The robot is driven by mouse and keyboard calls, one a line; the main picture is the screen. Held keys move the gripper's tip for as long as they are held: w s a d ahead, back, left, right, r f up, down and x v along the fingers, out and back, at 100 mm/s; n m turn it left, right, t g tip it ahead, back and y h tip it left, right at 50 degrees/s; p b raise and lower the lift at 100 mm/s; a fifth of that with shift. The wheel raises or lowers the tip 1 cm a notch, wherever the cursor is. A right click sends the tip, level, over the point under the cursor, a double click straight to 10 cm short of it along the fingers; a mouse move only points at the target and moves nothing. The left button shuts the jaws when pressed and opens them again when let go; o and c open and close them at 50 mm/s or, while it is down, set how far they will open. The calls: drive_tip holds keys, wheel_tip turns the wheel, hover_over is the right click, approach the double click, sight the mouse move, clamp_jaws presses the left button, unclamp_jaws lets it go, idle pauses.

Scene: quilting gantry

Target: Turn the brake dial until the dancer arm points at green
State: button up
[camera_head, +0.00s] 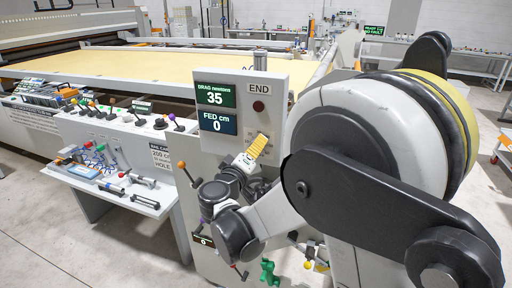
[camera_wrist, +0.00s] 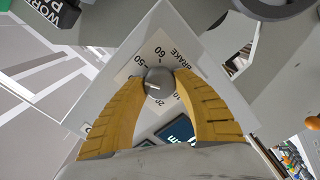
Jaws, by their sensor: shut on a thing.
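The grey round brake dial (camera_wrist: 158,82) sits on a pale plate marked BRAKE, with 60, 50, 20 and 10 readable around it. A short white line on the dial points left and slightly down in the wrist view. My gripper (camera_wrist: 161,78) has its two yellow fingers shut on opposite sides of the dial. In the head view my gripper (camera_head: 265,138) reaches the grey panel (camera_head: 277,72) and hides the dial. The panel's displays (camera_head: 216,94) read DRAG newtons 35 and FED cm 0. I cannot identify the dancer arm or its green mark.
A dark red lamp (camera_head: 258,105) sits under the END label. A lever with an orange ball (camera_head: 182,165) stands left of my arm. A control console (camera_head: 130,122) and a tool shelf (camera_head: 110,184) lie to the left, before the yellow quilting bed (camera_head: 110,63).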

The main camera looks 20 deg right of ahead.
drive_tip(key=shift+m, duration=3)
drive_tip(key=o, duration=1.2)
drive_tip(key=shift+c, duration=0.2)
drive_tip(key=v, duration=1.2)
drive_tip(key=shift+d, duration=0.1)
